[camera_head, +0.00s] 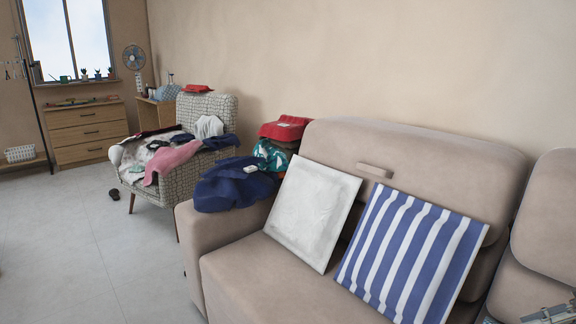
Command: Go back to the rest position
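A small part of grey metal, which looks like my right gripper (550,314), shows at the bottom right corner in front of the beige sofa (250,275). Most of it is cut off by the picture's edge, so its fingers cannot be judged. My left gripper is not in view. A white cushion (312,212) and a blue-and-white striped cushion (410,255) lean on the sofa's backrest. Dark blue clothing (230,186) lies over the sofa's left armrest, with red (284,128) and teal (270,155) cloth piled behind it.
A patterned armchair (190,186) heaped with clothes stands left of the sofa. A wooden drawer chest (88,132), a fan (134,57) and a white basket (20,153) are at the back left. The floor at left is mostly clear.

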